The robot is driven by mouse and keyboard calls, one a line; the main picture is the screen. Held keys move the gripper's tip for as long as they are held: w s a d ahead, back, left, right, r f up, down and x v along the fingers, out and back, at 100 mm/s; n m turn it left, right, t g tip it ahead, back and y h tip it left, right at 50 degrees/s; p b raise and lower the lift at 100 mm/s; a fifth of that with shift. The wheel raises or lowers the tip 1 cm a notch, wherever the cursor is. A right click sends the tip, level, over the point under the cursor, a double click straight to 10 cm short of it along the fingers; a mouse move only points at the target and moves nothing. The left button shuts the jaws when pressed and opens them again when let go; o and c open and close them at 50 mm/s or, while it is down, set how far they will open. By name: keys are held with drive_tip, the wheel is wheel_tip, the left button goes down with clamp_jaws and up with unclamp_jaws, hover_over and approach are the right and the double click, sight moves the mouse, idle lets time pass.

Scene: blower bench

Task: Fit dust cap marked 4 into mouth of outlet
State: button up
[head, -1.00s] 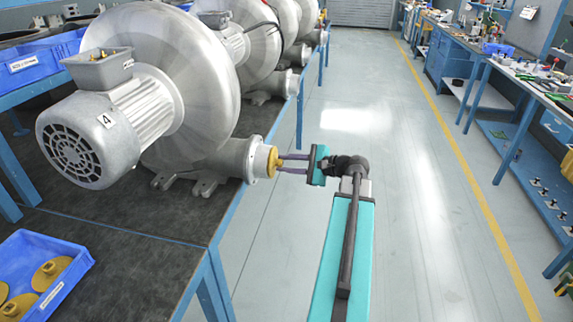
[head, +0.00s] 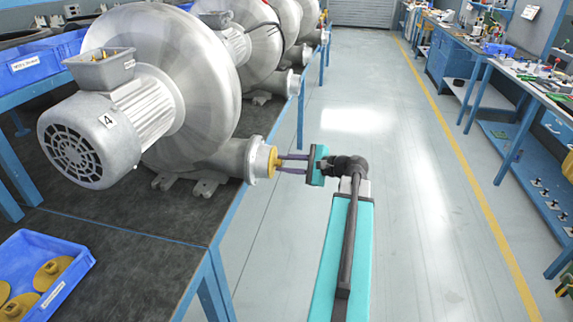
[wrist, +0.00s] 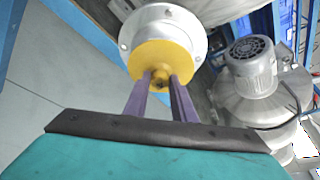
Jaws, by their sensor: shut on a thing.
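The blower marked 4 (head: 107,121) stands on the dark bench at left, its flanged outlet (head: 254,158) pointing right over the bench edge. My gripper (head: 280,163) is shut on the yellow dust cap (head: 272,161), holding it by its central knob. In the wrist view the cap (wrist: 160,62) sits at the mouth of the silver outlet flange (wrist: 163,27), against or partly in it. The purple fingers (wrist: 161,80) close on the knob. How deep the cap sits, and any mark on it, cannot be told.
A blue bin (head: 42,272) with several yellow caps sits at the bench's front left. More blowers (head: 250,40) stand in a row behind. The floor aisle (head: 420,200) to the right is clear, with a workbench (head: 525,95) beyond.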

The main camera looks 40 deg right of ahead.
drive_tip(key=o, duration=1.1)
drive_tip(key=shift+o, duration=0.2)
drive_tip(key=v, duration=1.3)
drive_tip(key=shift+s+d, duration=0.15)
drive_tip(key=shift+s, duration=0.25)
